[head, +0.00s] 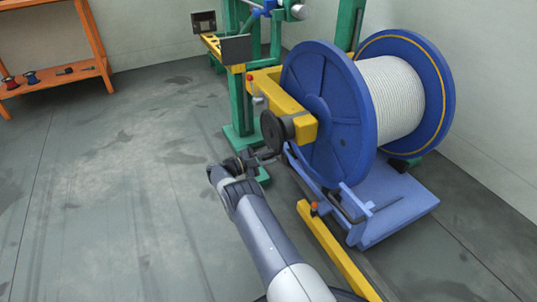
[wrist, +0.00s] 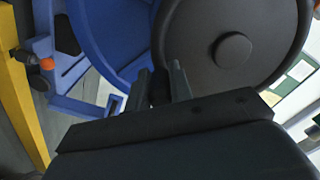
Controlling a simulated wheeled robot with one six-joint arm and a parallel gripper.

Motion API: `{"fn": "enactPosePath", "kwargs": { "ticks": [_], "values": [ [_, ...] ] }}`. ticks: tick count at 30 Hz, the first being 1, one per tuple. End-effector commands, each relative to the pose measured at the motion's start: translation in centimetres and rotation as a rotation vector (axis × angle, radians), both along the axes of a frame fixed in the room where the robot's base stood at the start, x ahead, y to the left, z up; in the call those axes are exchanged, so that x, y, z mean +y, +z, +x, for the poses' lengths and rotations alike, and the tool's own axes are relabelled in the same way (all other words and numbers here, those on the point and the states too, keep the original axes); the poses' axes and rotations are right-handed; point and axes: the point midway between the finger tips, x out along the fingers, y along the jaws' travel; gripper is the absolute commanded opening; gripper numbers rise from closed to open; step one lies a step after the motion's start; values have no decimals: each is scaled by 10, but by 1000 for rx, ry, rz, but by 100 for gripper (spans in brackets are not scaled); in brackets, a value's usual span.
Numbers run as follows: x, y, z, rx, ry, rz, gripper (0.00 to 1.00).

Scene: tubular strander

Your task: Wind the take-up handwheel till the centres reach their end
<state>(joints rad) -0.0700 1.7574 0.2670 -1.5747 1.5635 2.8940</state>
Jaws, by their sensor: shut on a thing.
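The dark take-up handwheel (head: 272,132) is on the end of a yellow arm (head: 280,92) beside the blue reel (head: 318,100), which is wound with white rope. In the wrist view the handwheel (wrist: 200,50) fills the upper right, with its round hub facing the camera. My gripper (head: 268,157) is at the wheel's lower edge. In the wrist view my gripper (wrist: 163,80) has its two fingers around a small dark grip (wrist: 160,88) at the wheel's rim and is shut on it. The centres are hidden by the reel and the yellow arm.
A blue cradle platform (head: 395,205) lies under the reel. A yellow floor rail (head: 335,250) runs right of my arm. A lever with a red knob (head: 250,80) stands by the yellow arm. An orange shelf (head: 50,75) is at far left. The floor at left is clear.

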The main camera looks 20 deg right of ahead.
Motion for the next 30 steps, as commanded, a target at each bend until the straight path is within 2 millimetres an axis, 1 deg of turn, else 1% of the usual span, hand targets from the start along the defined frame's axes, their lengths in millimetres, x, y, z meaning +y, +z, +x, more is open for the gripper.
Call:
{"fn": "enactPosePath", "kwargs": {
  "ticks": [9, 26, 27, 30],
  "values": [
    [1, -8, 1, -130, -1, 12, 0],
    [1, -10, 1, -159, 0, 15, 0],
    [1, -10, 1, -159, 0, 15, 22],
    [1, -10, 2, -159, 0, 14, 30]
  ]
}}
